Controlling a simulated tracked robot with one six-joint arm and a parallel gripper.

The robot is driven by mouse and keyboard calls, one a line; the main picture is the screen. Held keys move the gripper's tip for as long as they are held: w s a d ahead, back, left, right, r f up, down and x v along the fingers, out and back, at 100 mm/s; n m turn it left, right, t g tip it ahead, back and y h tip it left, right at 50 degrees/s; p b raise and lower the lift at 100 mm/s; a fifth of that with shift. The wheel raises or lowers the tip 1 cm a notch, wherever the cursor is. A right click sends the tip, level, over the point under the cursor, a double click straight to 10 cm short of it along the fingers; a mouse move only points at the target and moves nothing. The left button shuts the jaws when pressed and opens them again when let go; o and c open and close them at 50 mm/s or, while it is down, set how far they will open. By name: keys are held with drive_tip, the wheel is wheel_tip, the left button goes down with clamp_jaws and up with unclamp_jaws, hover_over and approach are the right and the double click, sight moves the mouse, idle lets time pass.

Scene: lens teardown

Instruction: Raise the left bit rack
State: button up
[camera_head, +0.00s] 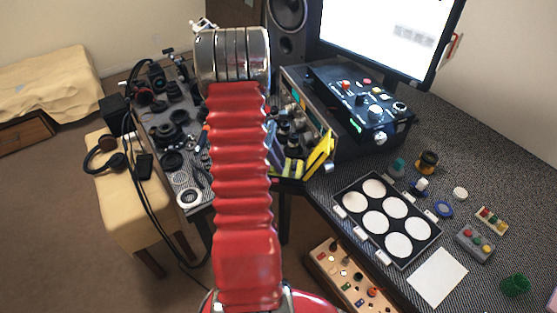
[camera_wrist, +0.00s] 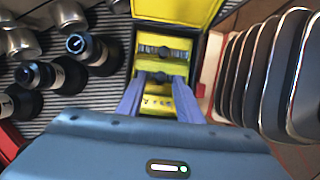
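An open case with a yellow lining (camera_wrist: 178,10) shows in the wrist view; its yellow lid (camera_head: 320,153) stands open in the head view. Inside it are two yellow bit racks: a farther one (camera_wrist: 163,47) with a row of bits and a dark knob, and a nearer one (camera_wrist: 158,101) with a dark knob. Which of them is the left bit rack I cannot tell for sure. My gripper (camera_wrist: 161,80) is open, its two bluish fingers on either side of the nearer rack's knob, with gaps showing.
Several black-and-silver lens parts (camera_wrist: 92,52) stand left of the case on a ridged mat. A row of dark, metal-edged plates (camera_wrist: 262,70) stands close on the right. In the head view a black control box (camera_head: 360,100) stands behind the case.

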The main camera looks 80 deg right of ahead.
sight(285, 164)
clamp_jaws()
drive_tip(key=shift+s+r+t, duration=0.2)
drive_tip(key=shift+t, duration=0.2)
drive_tip(key=shift+s+d+r+t, duration=0.15)
drive_tip(key=shift+s+t, duration=0.1)
drive_tip(key=shift+t, duration=0.3)
drive_tip(key=shift+s+a+r+t, duration=0.15)
drive_tip(key=shift+s+t, duration=0.1)
drive_tip(key=shift+t, duration=0.3)
drive_tip(key=shift+s+d+r+t, duration=0.1)
drive_tip(key=shift+s+t, duration=0.25)
drive_tip(key=shift+t, duration=0.4)
drive_tip(key=shift+s+d+r+t, duration=0.1)
drive_tip(key=shift+s+t, duration=0.2)
drive_tip(key=shift+t, duration=0.45)
drive_tip(key=shift+o, duration=0.2)
unclamp_jaws()
drive_tip(key=shift+a, duration=0.1)
drive_tip(key=shift+y, duration=0.3)
